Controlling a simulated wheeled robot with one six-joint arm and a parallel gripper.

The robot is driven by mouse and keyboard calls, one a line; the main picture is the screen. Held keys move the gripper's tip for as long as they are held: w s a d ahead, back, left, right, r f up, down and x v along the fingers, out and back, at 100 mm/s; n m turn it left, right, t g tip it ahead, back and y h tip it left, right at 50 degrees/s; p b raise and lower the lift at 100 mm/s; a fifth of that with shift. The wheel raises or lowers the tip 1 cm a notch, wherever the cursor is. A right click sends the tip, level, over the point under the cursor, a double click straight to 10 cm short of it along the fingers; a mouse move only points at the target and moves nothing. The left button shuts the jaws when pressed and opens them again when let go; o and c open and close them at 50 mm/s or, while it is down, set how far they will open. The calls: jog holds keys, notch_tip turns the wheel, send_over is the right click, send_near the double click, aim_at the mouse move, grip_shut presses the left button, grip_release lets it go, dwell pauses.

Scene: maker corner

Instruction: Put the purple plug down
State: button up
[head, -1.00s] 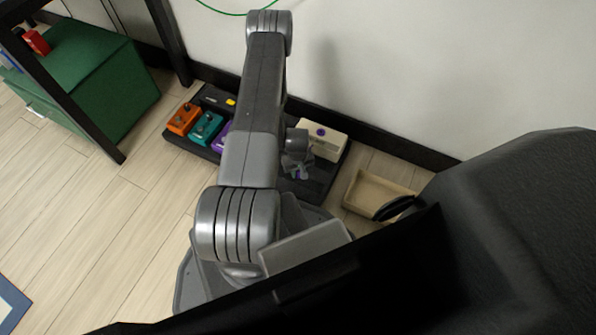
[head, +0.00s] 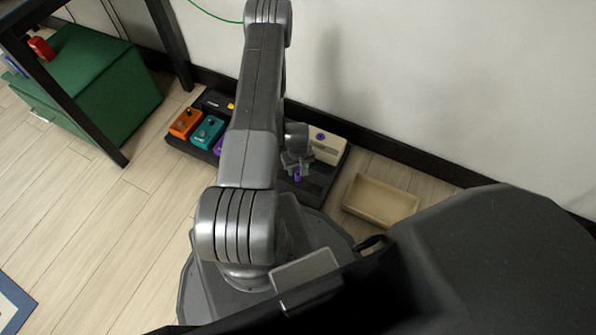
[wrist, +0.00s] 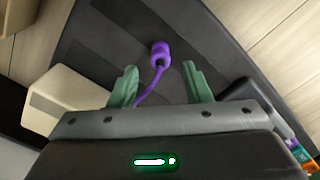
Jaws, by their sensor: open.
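The purple plug (wrist: 160,53) lies on the dark pedal board (wrist: 100,35) in the wrist view, with its purple cable running back between my fingers. In the head view the plug (head: 297,176) shows as a small purple spot just below my gripper (head: 296,162). My gripper (wrist: 160,76) is open, with one green finger on each side of the cable. The plug sits just beyond the fingertips, and I see no finger touching it. The far end of the cable is hidden behind the gripper body.
On the board are an orange pedal (head: 186,122), a teal pedal (head: 208,132), a partly hidden purple pedal (head: 219,145) and a cream box (head: 326,147). An empty beige tray (head: 380,201) is on the floor to the right. A wall stands behind; open floor lies left.

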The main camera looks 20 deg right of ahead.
aim_at(298, 174)
notch_tip(298, 174, up, 8)
jog(key=p, duration=0.2)
jog(key=shift+f, duration=0.25)
notch_tip(298, 174, down, 13)
jog(key=b, duration=0.5)
jog(key=shift+r, duration=0.15)
jog(key=shift+f+b, duration=0.45)
jog(key=shift+b, duration=0.05)
jog(key=shift+r+p, duration=0.45)
jog(key=shift+p, duration=0.05)
